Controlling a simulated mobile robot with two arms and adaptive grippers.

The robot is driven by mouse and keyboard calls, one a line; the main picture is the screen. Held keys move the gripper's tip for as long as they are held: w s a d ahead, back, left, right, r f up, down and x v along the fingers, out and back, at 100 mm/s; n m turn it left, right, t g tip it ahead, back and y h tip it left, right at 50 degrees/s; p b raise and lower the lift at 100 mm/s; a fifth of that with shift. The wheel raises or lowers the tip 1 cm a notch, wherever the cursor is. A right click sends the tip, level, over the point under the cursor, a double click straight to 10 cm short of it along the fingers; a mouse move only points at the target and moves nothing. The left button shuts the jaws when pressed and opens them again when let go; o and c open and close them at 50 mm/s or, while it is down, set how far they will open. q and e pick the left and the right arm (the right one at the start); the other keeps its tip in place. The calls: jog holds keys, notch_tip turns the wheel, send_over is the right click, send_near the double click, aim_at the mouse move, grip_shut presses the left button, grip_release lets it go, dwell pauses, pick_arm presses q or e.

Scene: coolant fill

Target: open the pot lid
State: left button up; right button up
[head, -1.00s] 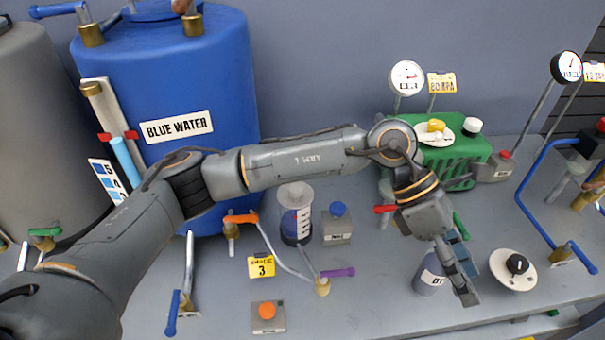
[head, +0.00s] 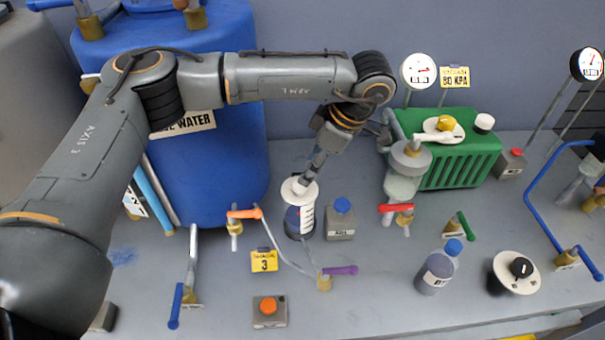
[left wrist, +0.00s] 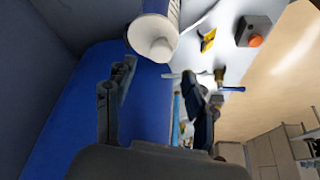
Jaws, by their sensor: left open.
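The pot (head: 306,222) is a clear cylinder with dark liquid and scale marks, standing on the bench in front of the blue tank. Its round white lid (head: 299,190) sits on top. In the left wrist view the lid (left wrist: 152,37) shows a round central knob, just past the fingers. My left gripper (head: 308,178) is at the lid from above, tilted, with its fingers open. The left wrist view shows the two fingers (left wrist: 160,78) apart with nothing between them. I cannot tell whether a finger touches the lid.
A grey block with a blue button (head: 341,218) stands close right of the pot. An orange-handled valve (head: 240,216) and pipe are close left. The blue tank (head: 225,130) is behind. A blue-capped bottle (head: 437,268) and green machine (head: 465,160) stand to the right.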

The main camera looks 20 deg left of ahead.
aim_at(299, 185)
pick_arm(q)
jog(key=p+x, duration=0.1)
jog(key=x, duration=0.5)
grip_shut()
